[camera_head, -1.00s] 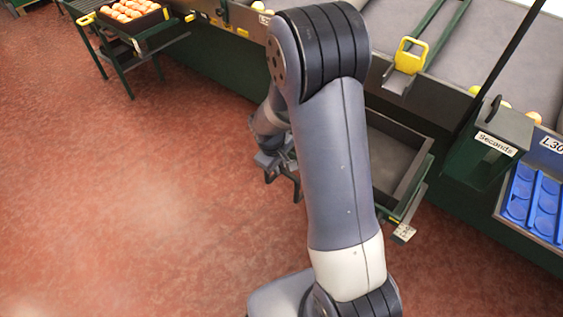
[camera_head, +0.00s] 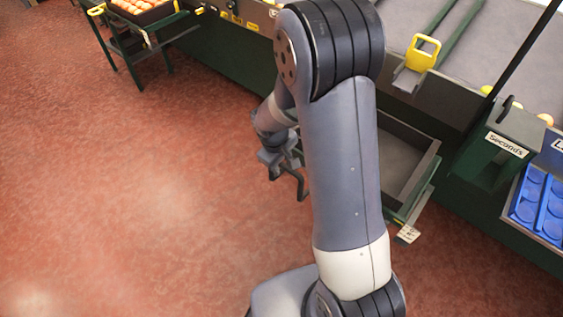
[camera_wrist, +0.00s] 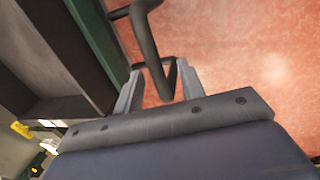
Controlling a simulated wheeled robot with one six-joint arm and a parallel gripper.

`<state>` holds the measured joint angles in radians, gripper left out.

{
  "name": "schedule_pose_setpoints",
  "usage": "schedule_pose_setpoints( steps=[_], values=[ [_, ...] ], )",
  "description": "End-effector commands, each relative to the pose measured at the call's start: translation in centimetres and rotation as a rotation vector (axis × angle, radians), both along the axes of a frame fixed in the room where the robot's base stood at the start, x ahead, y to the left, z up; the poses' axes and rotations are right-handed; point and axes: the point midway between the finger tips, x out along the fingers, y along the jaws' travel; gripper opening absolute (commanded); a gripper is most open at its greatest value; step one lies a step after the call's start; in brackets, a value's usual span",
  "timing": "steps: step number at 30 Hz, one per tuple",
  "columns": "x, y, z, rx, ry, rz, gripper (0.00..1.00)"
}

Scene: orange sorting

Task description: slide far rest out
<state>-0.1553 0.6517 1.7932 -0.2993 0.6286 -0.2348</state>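A green-framed rest (camera_head: 425,201) with an empty dark grey tray (camera_head: 436,160) juts from the machine, partly hidden behind my arm. A dark bent bar handle shows at its left (camera_head: 303,185) and in the wrist view (camera_wrist: 147,40). My gripper (camera_head: 276,168) is at this handle. In the wrist view its two fingers (camera_wrist: 158,78) stand apart, with the dark bar between them and floor visible beside it. I cannot tell whether the bar touches a finger. Another rest (camera_head: 128,48), at the upper left, carries a crate of oranges.
A green box labelled "Seconds" (camera_head: 505,147) and a blue tray (camera_head: 540,205) are at the right. A yellow-handled chute (camera_head: 423,52) is above the empty tray. Red floor (camera_head: 130,200) is open to the left and front.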

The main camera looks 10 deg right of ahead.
Motion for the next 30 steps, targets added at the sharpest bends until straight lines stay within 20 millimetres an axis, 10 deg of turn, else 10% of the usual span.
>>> schedule_pose_setpoints(
  steps=[15,30],
  values=[
    [-1.0,1.6,8.8,0.001,-0.001,0.002,0.38],
    [-1.2,1.7,9.9,0.001,0.001,0.002,0.38]
  ],
)
